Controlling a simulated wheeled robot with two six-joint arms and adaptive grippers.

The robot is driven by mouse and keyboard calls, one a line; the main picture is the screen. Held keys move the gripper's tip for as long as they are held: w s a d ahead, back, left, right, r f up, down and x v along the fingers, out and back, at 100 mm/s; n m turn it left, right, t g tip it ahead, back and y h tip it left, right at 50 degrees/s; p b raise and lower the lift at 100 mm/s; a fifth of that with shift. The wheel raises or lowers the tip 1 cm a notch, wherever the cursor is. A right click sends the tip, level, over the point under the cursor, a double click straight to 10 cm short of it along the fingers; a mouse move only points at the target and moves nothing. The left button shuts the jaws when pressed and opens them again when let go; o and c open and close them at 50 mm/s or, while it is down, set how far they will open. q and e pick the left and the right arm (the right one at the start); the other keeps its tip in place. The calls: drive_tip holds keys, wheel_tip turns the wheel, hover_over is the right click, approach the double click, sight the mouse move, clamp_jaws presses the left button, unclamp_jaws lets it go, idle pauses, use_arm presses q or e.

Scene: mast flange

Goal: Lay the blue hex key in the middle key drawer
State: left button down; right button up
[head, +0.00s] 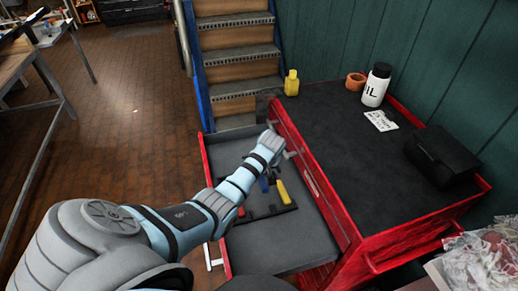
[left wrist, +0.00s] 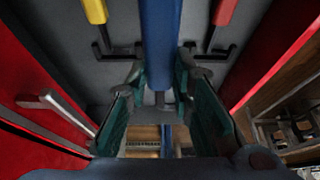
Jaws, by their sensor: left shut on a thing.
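The blue hex key (left wrist: 160,35) has a thick blue handle. In the left wrist view it runs between the teal fingers of my left gripper (left wrist: 158,75), which is shut on it. In the head view, a bit of its blue (head: 264,184) shows below my wrist; my fingertips are hidden there. An open drawer (head: 285,258) with red sides and grey floor lies under my left gripper. A yellow-handled key (head: 283,192) and a red-handled key (left wrist: 223,10) lie in it, either side of the blue one. I cannot tell whether the blue key touches the floor.
The red cabinet (head: 345,215) has a dark top with a white bottle (head: 376,85), an orange ring-shaped thing (head: 356,81), a yellow bottle (head: 291,83) and a black case (head: 441,155). Stairs (head: 237,55) stand behind. Brick floor at left is mostly clear.

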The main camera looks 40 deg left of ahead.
use_arm(q)
drive_tip(key=shift+s+d+f, duration=0.35)
drive_tip(key=shift+s+f, duration=0.15)
drive_tip(key=shift+f, duration=0.45)
drive_tip(key=shift+w+d, duration=0.1)
drive_tip(key=shift+w, duration=0.1)
drive_tip(key=shift+s+r+p, duration=0.15)
drive_tip(key=shift+s+p, duration=0.05)
drive_tip(key=shift+p, duration=0.3)
wheel_tip(320, 180, down, 8)
drive_tip(key=b, duration=0.6)
use_arm(e)
drive_tip(key=f, duration=0.2)
drive_tip(key=w+f, duration=0.1)
drive_tip(key=f, duration=0.2)
use_arm(q)
drive_tip(key=c, duration=1.3)
unclamp_jaws()
use_arm(e)
drive_tip(key=shift+d+r, duration=0.1)
drive_tip(key=shift+d, duration=0.05)
